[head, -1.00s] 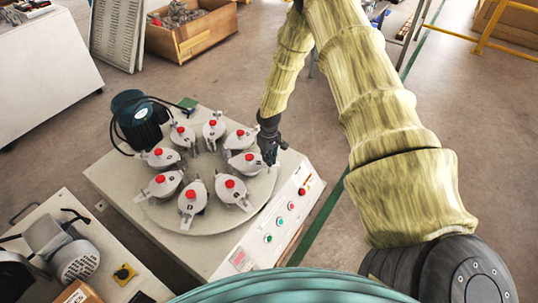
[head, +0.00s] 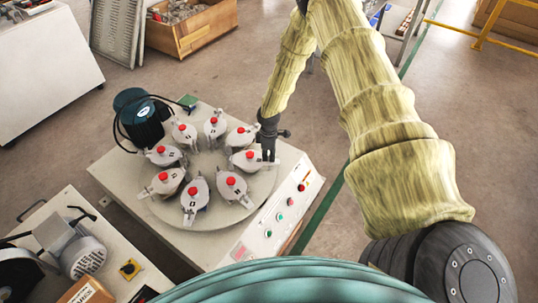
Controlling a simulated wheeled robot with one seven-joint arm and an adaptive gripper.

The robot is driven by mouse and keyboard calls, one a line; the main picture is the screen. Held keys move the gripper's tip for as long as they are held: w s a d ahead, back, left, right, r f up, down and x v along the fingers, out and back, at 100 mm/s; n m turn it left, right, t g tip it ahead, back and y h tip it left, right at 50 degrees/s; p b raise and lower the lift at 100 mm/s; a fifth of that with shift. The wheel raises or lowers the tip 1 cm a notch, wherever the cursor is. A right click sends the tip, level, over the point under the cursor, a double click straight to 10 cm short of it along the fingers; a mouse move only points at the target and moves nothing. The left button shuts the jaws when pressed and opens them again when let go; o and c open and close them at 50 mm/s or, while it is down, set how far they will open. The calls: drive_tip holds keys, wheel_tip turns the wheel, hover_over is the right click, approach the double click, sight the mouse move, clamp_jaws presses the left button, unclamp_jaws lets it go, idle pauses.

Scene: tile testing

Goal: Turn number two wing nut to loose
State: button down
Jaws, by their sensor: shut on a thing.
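Several grey lidded jars with red knobs stand in a ring on a round plate (head: 163,214) on top of a light testing machine (head: 116,172). My gripper (head: 268,156) points down at the right side of the ring. Its fingers are shut on the wing nut (head: 274,157) at the outer edge of the right-hand jar (head: 248,162). The fingers hide part of this nut. Small dark marks show on the lids, but the numbers are too small to read. Other wing nuts stick out at the jars' outer edges, such as the front one (head: 189,217).
A dark green motor (head: 139,117) with a black cable stands at the machine's back left corner. A sloped panel with coloured buttons (head: 279,217) runs along the right side. A bench with a grey motor (head: 82,254) is at lower left. Floor is free to the right.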

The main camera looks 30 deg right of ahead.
drive_tip(key=shift+d+n, duration=0.15)
drive_tip(key=shift+n, duration=0.15)
idle(0.4)
drive_tip(key=c, duration=1.6)
unclamp_jaws()
drive_tip(key=shift+s, duration=0.1)
wheel_tip(320, 180, up, 12)
